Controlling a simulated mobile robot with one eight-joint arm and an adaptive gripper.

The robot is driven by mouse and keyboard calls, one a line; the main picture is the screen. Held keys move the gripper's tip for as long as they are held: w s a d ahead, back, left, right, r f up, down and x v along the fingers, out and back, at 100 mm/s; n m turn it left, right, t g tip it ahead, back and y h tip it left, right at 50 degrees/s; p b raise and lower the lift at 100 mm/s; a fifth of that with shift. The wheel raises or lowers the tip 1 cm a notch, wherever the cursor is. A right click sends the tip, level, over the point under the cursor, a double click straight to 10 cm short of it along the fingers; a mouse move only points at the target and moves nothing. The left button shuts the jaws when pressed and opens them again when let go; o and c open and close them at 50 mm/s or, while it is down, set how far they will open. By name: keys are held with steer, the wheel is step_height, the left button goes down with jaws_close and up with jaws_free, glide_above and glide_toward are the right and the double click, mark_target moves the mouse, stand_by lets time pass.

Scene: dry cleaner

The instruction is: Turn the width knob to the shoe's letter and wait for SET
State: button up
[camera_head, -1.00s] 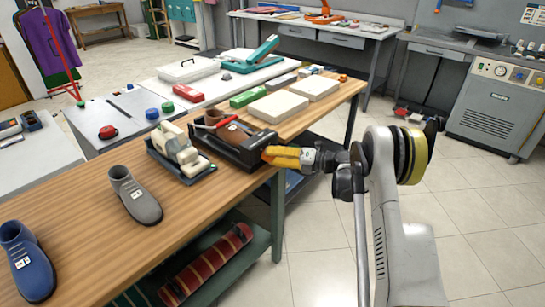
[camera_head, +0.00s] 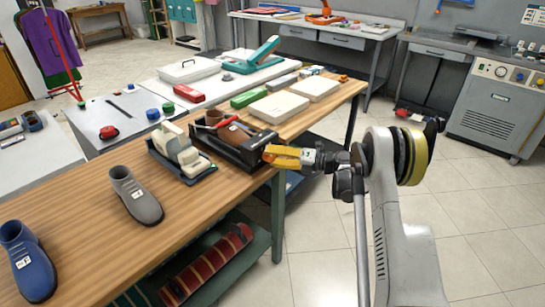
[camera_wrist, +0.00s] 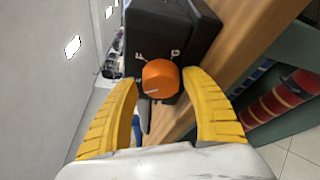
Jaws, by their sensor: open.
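A black shoe stretcher (camera_head: 246,152) stands near the right edge of the wooden bench with a brown shoe (camera_head: 233,132) in it. In the wrist view, an orange knob (camera_wrist: 160,77) sits on the end of the black housing (camera_wrist: 170,25). The brown shoe's letter and any SET display are not readable.
A cream device (camera_head: 182,152) in a dark tray stands left of the stretcher. A grey shoe (camera_head: 136,196) and a blue shoe (camera_head: 28,262), both tagged, stand farther left. Pale boxes (camera_head: 279,107) lie behind. A lower shelf holds a red striped roll (camera_head: 207,264). Floor is free at right.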

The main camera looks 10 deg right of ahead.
steer(key=v, duration=0.8)
